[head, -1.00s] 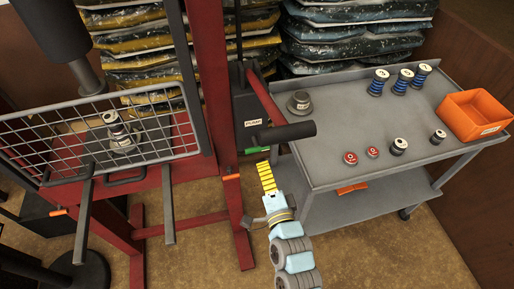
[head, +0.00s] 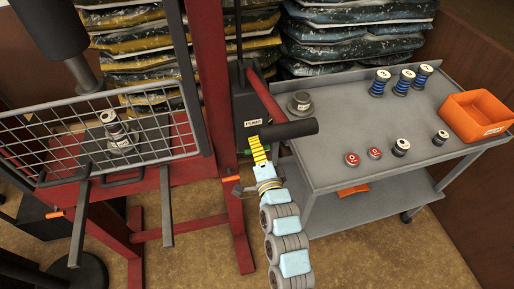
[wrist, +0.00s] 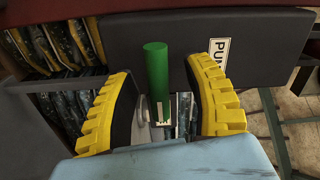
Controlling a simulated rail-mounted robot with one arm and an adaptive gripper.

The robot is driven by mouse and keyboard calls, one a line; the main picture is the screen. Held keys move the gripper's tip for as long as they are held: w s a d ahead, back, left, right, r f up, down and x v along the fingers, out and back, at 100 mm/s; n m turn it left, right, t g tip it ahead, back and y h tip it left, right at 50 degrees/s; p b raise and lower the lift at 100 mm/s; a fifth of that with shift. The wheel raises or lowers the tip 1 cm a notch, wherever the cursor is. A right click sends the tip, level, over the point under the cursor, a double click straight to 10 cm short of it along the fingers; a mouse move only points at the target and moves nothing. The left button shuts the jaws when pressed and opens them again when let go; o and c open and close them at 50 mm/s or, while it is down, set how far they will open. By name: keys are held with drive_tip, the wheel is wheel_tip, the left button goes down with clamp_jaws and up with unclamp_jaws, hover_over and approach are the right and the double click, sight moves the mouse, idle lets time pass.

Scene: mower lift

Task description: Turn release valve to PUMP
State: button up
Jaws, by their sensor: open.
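The release valve's green handle (wrist: 156,70) stands upright in the wrist view, against the dark pump body (wrist: 270,40). A small metal piece shows at its lower end. My gripper (head: 255,147) has yellow ribbed fingers. In the wrist view they are open, one on each side of the green handle, with gaps visible on both sides. A white PUMP label (head: 254,123) is on the dark housing in the head view; part of it shows beside the right finger in the wrist view.
A black cylindrical bar (head: 290,130) on a red lever sticks out just above my gripper. A red post (head: 212,90) is close on the left. A grey cart (head: 330,120) with spools and an orange bin (head: 478,115) stands on the right.

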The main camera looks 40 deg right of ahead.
drive_tip(key=shift+c, duration=0.2)
drive_tip(key=shift+w, duration=0.1)
clamp_jaws()
drive_tip(key=shift+r, duration=0.1)
drive_tip(key=n+p, duration=0.3)
drive_tip(key=shift+r+n, duration=0.1)
drive_tip(key=shift+n, duration=0.3)
drive_tip(key=n+p, duration=0.4)
drive_tip(key=n, duration=0.1)
drive_tip(key=shift+p, duration=0.35)
drive_tip(key=n+p, duration=0.2)
drive_tip(key=n, duration=0.3)
drive_tip(key=shift+n+p, duration=0.55)
drive_tip(key=shift+n, duration=1.45)
